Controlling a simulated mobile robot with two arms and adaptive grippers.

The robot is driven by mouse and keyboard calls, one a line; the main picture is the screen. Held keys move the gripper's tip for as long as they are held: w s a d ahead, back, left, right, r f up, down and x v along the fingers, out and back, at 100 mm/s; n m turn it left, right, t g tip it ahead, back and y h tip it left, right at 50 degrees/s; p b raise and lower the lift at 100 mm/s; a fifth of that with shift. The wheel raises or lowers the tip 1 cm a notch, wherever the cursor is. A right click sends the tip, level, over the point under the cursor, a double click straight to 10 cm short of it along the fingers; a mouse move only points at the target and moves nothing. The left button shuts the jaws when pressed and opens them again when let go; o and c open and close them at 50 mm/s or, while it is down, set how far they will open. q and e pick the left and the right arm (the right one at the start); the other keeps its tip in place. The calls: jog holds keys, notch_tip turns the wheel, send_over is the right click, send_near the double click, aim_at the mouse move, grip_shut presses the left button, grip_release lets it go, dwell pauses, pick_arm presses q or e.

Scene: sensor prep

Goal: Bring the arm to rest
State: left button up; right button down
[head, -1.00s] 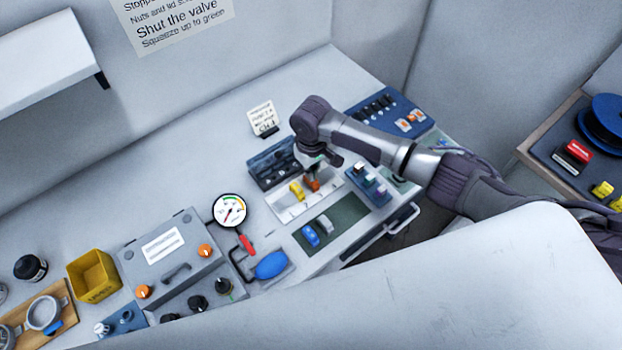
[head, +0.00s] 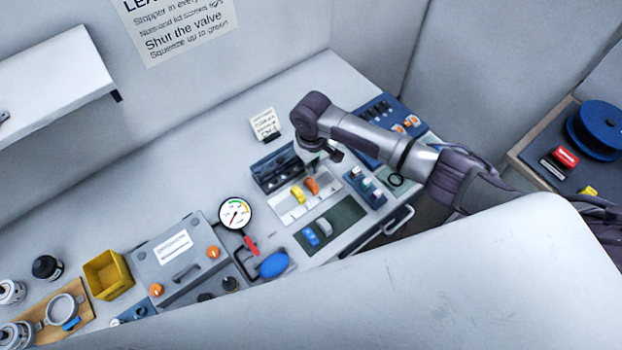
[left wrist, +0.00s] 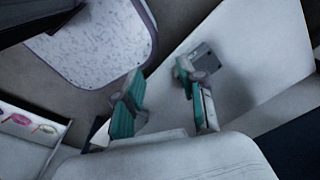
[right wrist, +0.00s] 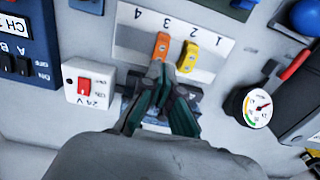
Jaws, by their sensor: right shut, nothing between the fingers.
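My right gripper (head: 318,160) is over the bench, above the back edge of a white numbered strip (head: 285,215). In the right wrist view its two dark green fingers (right wrist: 162,112) are together and hold nothing. An orange piece (right wrist: 161,46) and a yellow piece (right wrist: 188,56) sit side by side on the strip, just beyond the fingertips. They also show in the head view, orange (head: 312,186) and yellow (head: 297,195). My left gripper (left wrist: 162,95) shows only in its own wrist view, with its fingers apart and nothing between them.
A dark open box (head: 272,172) lies behind the strip. A round gauge (head: 235,212), a blue bulb (head: 273,264) and a grey case (head: 180,250) stand to the left. A red-switch box (right wrist: 88,86) is near the right fingers. Bare bench lies toward the back wall.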

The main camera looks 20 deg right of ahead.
jog(key=shift+r+p, duration=0.65)
jog(key=shift+r, duration=0.2)
